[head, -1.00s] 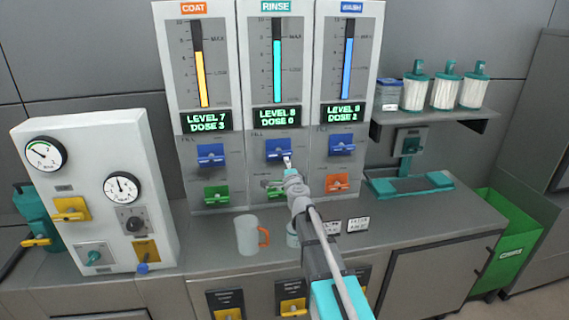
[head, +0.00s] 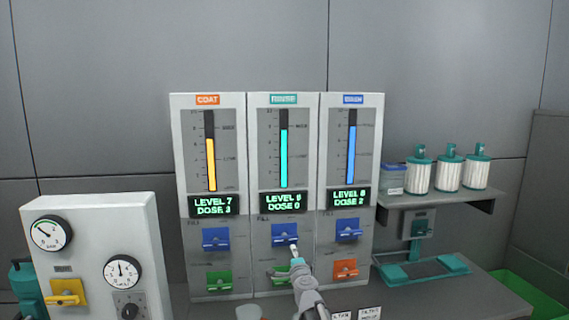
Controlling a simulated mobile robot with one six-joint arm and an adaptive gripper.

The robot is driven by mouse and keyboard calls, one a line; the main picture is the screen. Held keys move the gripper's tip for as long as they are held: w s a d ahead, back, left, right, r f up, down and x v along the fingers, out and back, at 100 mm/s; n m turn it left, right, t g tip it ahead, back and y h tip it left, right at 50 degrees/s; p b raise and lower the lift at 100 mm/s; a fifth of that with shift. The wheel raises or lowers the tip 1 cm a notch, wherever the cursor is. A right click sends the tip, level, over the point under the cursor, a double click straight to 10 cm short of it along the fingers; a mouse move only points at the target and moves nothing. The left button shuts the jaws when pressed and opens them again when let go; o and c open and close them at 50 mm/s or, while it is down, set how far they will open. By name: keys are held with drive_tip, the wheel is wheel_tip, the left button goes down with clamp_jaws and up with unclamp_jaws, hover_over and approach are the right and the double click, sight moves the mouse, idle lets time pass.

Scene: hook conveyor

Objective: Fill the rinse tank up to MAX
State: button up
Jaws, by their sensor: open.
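The rinse panel (head: 284,270) is the middle of three tank panels, under a teal RINSE label (head: 283,99). Its cyan level bar (head: 284,160) reaches close to the MAX mark. Its green display (head: 283,202) reads what looks like level 9, dose 0; the digit is slightly blurred. The blue FILL lever (head: 285,234) is below the display. My gripper (head: 294,252) is open and empty, at the lower right of this lever; I cannot tell if it touches. The green lever (head: 275,275) below is partly hidden by my gripper.
A gauge box (head: 95,215) stands at the front left. A shelf (head: 443,203) with several white canisters is at the right. A pale cup (head: 249,311) shows at the bottom edge.

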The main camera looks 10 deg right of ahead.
sight(286, 240)
drive_tip(key=shift+s, duration=0.1)
idle(0.4)
drive_tip(key=shift+s+a, duration=0.45)
drive_tip(key=shift+s, duration=0.4)
drive_tip(key=shift+w, duration=0.15)
drive_tip(key=w, duration=1.3)
drive_tip(key=shift+w, duration=0.3)
clamp_jaws()
